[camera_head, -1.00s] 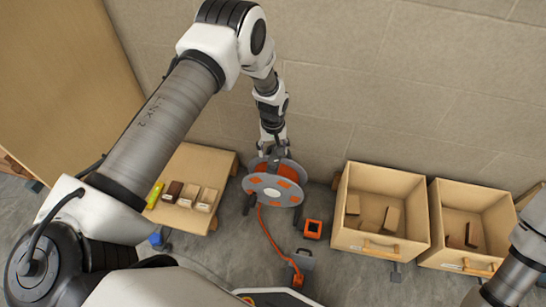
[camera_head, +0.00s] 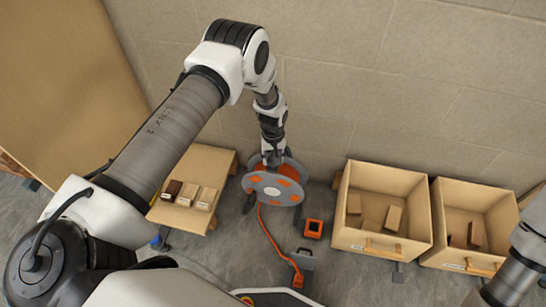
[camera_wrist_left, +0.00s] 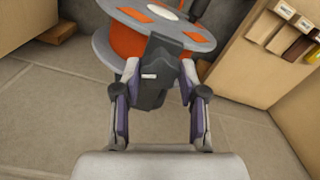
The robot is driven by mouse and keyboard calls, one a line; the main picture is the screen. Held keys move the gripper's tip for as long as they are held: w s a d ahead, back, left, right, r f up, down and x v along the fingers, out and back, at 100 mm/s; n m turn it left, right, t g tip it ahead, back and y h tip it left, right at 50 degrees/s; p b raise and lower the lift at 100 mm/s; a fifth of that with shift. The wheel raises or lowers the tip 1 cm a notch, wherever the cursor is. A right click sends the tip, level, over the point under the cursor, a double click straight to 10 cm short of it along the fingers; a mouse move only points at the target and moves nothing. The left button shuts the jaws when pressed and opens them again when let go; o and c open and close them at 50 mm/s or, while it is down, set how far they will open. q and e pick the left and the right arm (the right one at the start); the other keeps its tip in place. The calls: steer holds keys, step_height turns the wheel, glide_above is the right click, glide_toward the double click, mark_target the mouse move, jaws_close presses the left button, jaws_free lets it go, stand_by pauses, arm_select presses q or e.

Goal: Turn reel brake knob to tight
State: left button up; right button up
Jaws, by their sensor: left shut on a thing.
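The cable reel (camera_head: 272,188), with grey discs and orange parts, stands on the floor near the wall. In the left wrist view the reel's grey disc (camera_wrist_left: 110,42) shows at the top. My left gripper (camera_head: 269,158) is at the back of the reel. In the left wrist view my left gripper (camera_wrist_left: 158,80) is shut on a dark grey knob (camera_wrist_left: 153,78) at the reel's edge, with a finger on either side. The knob's setting cannot be read. Only my right arm (camera_head: 515,268) shows at the right edge; its gripper is out of view.
A low wooden table (camera_head: 178,213) with several small blocks stands left of the reel. Two wooden bins (camera_head: 375,244) (camera_head: 470,263) stand to the right. An orange cable (camera_head: 268,238) runs over the floor towards a grey object (camera_head: 304,262). An orange square item (camera_head: 313,228) lies nearby.

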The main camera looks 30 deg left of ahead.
arm_select(q)
steer(key=m, duration=0.4)
steer(key=o, duration=1.1)
steer(key=shift+o, duration=0.2)
step_height(320, 180, up, 12)
